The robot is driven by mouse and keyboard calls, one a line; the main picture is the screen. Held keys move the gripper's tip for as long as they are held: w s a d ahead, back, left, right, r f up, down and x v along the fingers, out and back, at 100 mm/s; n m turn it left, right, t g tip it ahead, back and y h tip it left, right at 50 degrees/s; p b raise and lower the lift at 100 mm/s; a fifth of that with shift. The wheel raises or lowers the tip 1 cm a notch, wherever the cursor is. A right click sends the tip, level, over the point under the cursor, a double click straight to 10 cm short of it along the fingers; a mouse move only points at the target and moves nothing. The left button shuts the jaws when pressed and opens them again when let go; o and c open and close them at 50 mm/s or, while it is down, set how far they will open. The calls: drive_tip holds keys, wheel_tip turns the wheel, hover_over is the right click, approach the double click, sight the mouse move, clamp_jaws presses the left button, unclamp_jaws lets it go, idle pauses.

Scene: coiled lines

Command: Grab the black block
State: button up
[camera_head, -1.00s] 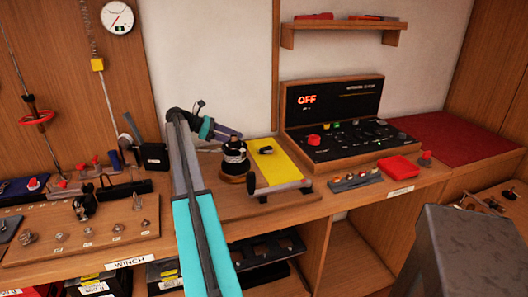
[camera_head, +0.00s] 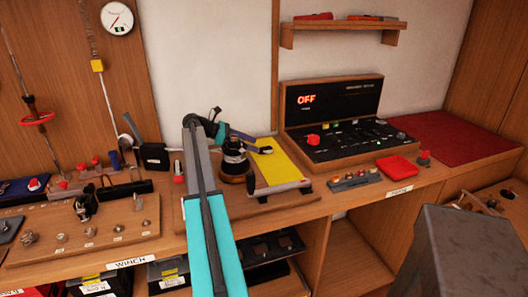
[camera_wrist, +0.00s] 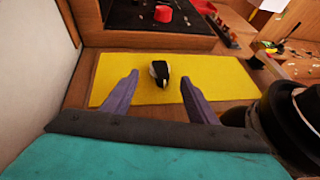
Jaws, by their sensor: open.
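The black block (camera_head: 267,150), small with a whitish patch, lies on the yellow pad (camera_head: 284,169). In the wrist view the block (camera_wrist: 160,70) sits near the middle of the yellow pad (camera_wrist: 223,76). My gripper (camera_head: 252,143) is open and reaches over the pad from the left in the head view, its tips close to the block. In the wrist view my gripper (camera_wrist: 159,79) has a purple finger on each side of the block in the picture, with a gap on both sides. I cannot tell the height of the fingertips above the pad.
A black winch drum (camera_head: 235,162) with pale coiled line stands just left of the pad; it also shows close at the right in the wrist view (camera_wrist: 292,115). A control console (camera_head: 340,140) reading OFF stands behind. A red tray (camera_head: 397,166) lies to the right.

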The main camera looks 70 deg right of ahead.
sight(266, 148)
drive_tip(key=shift+p+x, duration=0.55)
drive_tip(key=shift+x, duration=1.9)
drive_tip(key=shift+r, duration=0.1)
drive_tip(key=c, duration=1.2)
drive_tip(key=shift+o, duration=0.2)
drive_tip(key=shift+r, duration=0.2)
wheel_tip(266, 148, up, 10)
drive_tip(key=b, duration=0.1)
drive_tip(key=shift+b, duration=0.3)
